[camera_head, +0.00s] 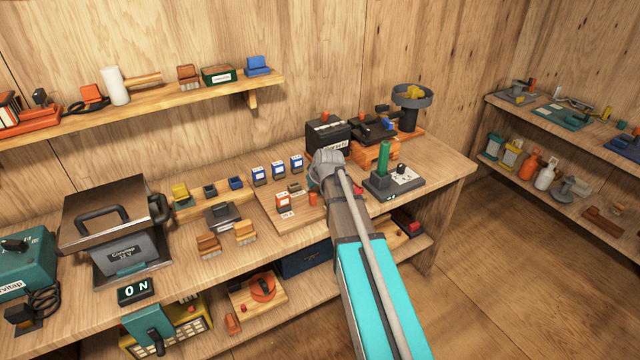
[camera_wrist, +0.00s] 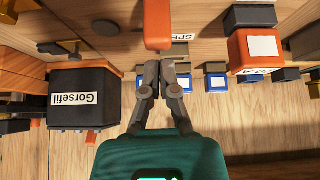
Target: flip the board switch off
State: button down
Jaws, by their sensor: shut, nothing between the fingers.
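A pale wooden board (camera_head: 268,217) lies on the bench and carries small blocks and labels. A small orange rounded piece stands on it (camera_head: 313,198) and shows large in the wrist view (camera_wrist: 157,25). It looks like the board switch, but its on or off position cannot be told. My gripper (camera_wrist: 165,65) is shut and empty, its fingertips just below the orange piece in the wrist view. Contact cannot be told. In the head view my wrist hides the fingertips. A black sign (camera_head: 138,290) at the bench front reads ON; its link to the switch is unclear.
A labelled orange block (camera_wrist: 252,50) and blue-labelled blocks (camera_head: 277,168) stand close by. A black Gorsefil box (camera_wrist: 77,98) is behind my gripper. A dark base with a green upright handle (camera_head: 384,157) stands to the right.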

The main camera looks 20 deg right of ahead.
jog(key=shift+r, duration=0.2)
dwell(0.3)
jog(key=shift+s+r, duration=0.1)
jog(key=shift+s+r+p, duration=0.3)
jog(key=shift+r+p, duration=0.35)
jog(key=shift+p, duration=0.2)
notch_tip(320, 180, up, 8)
jog(key=s+p, duration=0.2)
jog(key=p, duration=0.5)
jog(key=shift+s+d+p, duration=0.35)
jog(key=shift+p, duration=0.05)
jog(key=shift+f, duration=0.1)
jog(key=shift+s, duration=0.1)
jog(key=s+a+f+m+g, duration=0.1)
jog(key=s+a+g, duration=0.2)
jog(key=s, duration=0.8)
jog(key=s+a+f+m+g+h, duration=0.1)
jog(key=s+a+f+g, duration=0.1)
jog(key=s+a, duration=0.4)
jog(key=s+g, duration=0.1)
jog(key=s, duration=0.4)
jog(key=shift+s, duration=0.25)
